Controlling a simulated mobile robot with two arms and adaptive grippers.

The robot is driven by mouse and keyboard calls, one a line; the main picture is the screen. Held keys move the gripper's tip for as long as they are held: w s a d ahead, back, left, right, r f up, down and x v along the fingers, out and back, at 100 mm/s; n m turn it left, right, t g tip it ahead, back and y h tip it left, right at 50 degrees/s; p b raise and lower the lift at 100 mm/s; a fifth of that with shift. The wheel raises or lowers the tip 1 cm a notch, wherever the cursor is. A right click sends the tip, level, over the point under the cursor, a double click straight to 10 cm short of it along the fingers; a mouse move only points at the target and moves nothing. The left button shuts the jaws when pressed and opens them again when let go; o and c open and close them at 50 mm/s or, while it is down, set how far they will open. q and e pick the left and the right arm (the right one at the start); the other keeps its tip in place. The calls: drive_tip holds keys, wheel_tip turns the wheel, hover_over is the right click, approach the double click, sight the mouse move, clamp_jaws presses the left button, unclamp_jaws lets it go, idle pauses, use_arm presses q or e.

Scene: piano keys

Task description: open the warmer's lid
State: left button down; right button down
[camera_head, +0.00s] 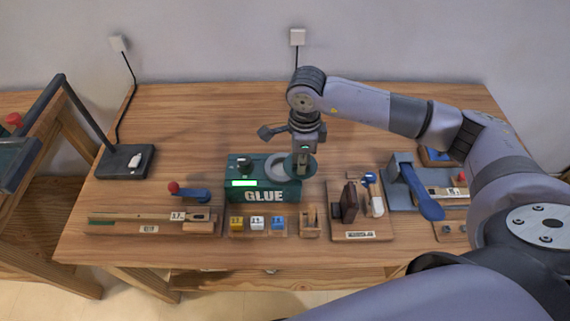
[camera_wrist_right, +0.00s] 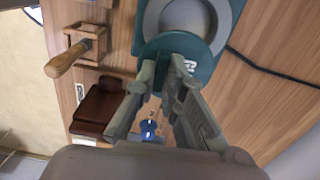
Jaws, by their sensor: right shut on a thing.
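The warmer (camera_head: 264,190) is a dark green box marked GLUE with a lit green display, at the middle of the table. Its round grey well (camera_head: 277,168) shows open on top; it also shows in the right wrist view (camera_wrist_right: 152,25). The lid (camera_wrist_right: 205,68), a flat green disc, lies off to one side of the well and overlaps its rim. My right gripper (camera_head: 302,168) is at the lid, over the warmer's right end. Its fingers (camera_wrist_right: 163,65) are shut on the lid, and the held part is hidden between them. My left gripper is out of view.
Yellow, white and blue blocks (camera_head: 257,223) stand in front of the warmer. A wooden board with a brown block (camera_head: 349,202) is to its right. A lamp base (camera_head: 125,161) is at the left. The table behind the warmer is mostly clear.

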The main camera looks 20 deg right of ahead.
sight(313, 170)
drive_tip(key=d, duration=0.1)
drive_tip(key=s+d, duration=0.1)
drive_tip(key=shift+s+d+b, duration=0.15)
drive_tip(key=shift+d+b, duration=0.2)
drive_tip(key=c, duration=1.7)
unclamp_jaws()
drive_tip(key=shift+o, duration=0.2)
drive_tip(key=shift+r, duration=0.1)
wheel_tip(313, 170, up, 12)
